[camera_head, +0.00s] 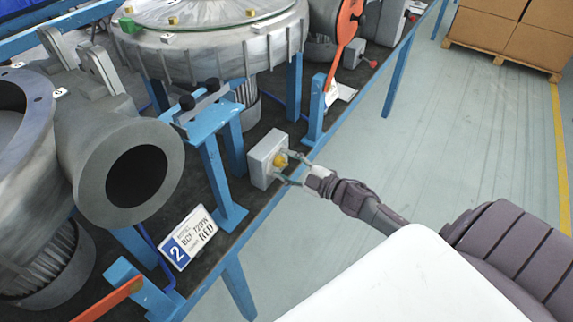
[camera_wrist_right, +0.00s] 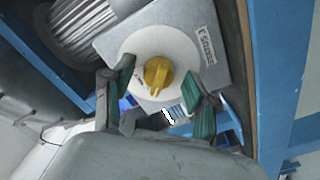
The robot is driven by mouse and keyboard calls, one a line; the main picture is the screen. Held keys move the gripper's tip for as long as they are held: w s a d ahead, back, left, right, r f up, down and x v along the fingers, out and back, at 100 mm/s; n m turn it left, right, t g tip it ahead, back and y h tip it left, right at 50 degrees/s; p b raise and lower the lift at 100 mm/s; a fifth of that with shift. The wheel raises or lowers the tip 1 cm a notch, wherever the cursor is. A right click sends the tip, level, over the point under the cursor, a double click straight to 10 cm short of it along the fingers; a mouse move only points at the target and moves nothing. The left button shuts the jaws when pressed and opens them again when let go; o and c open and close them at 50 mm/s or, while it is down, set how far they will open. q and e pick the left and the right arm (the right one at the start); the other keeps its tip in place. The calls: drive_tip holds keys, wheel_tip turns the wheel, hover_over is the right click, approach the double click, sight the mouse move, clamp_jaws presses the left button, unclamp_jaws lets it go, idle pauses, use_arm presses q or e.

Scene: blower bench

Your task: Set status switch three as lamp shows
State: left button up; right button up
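The status switch three is a grey box (camera_head: 262,160) on the blue bench's edge in the head view. Its label in the wrist view (camera_wrist_right: 208,46) reads STATUS 3. A yellow knob (camera_wrist_right: 158,75) sits on a round white plate (camera_wrist_right: 178,50); its raised ridge runs nearly upright in the wrist view, slightly tilted. The knob also shows in the head view (camera_head: 281,160). My right gripper (camera_head: 285,167) is open, its fingers at either side of the knob with gaps visible in the wrist view (camera_wrist_right: 158,80). I cannot make out a lit lamp. My left gripper is not in view.
Large grey blower housings (camera_head: 140,175) crowd the bench at left and back. An orange-red bar (camera_head: 110,298) shows at lower left.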

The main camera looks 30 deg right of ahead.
drive_tip(key=v, duration=1.2)
idle(0.5)
drive_tip(key=s+d+f+m+g+h, duration=0.1)
drive_tip(key=s+f+m+g+h, duration=0.25)
drive_tip(key=f, duration=0.95)
drive_tip(key=s+d+f+m+g+h, duration=0.15)
drive_tip(key=s+f+m+h, duration=0.3)
drive_tip(key=f, duration=0.95)
drive_tip(key=s+a+f+m+g, duration=0.1)
drive_tip(key=s+a+f+g, duration=0.4)
drive_tip(key=s+a+f, duration=0.3)
drive_tip(key=s+a+f+m+g+y, duration=0.1)
drive_tip(key=s+a+f+g, duration=0.4)
drive_tip(key=s, duration=1.2)
drive_tip(key=a+f+m, duration=0.1)
drive_tip(key=a+f, duration=0.2)
drive_tip(key=f, duration=0.3)
drive_tip(key=shift+s+g, duration=0.2)
drive_tip(key=shift+g, duration=0.1)
